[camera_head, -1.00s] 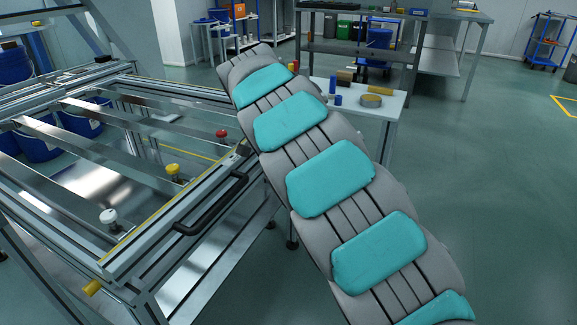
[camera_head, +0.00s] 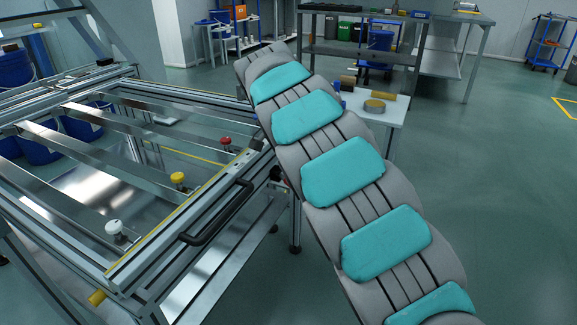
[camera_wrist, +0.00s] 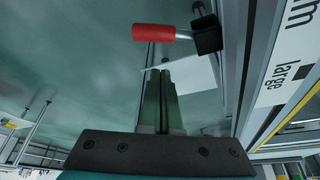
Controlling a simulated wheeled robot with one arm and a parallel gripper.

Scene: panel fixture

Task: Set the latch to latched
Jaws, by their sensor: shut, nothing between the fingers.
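A red cylindrical handle (camera_wrist: 153,33) joined to a black block (camera_wrist: 207,35) shows near the top of the wrist view. It looks like the latch; whether it is latched I cannot tell. My gripper (camera_wrist: 163,76) is below it in the wrist view, with its two fingers shut together and empty. A gap shows between the fingertips and the red handle in the picture; the depth between them is hard to judge. In the head view my arm hides the gripper, and I cannot make out the latch there.
The metal frame fixture carries a white knob (camera_head: 114,228), a yellow knob (camera_head: 177,178), a red knob (camera_head: 226,141) and a black bar handle (camera_head: 217,212). A label reading "large" (camera_wrist: 289,76) is at the right of the wrist view. Open floor (camera_head: 500,180) lies right of my arm.

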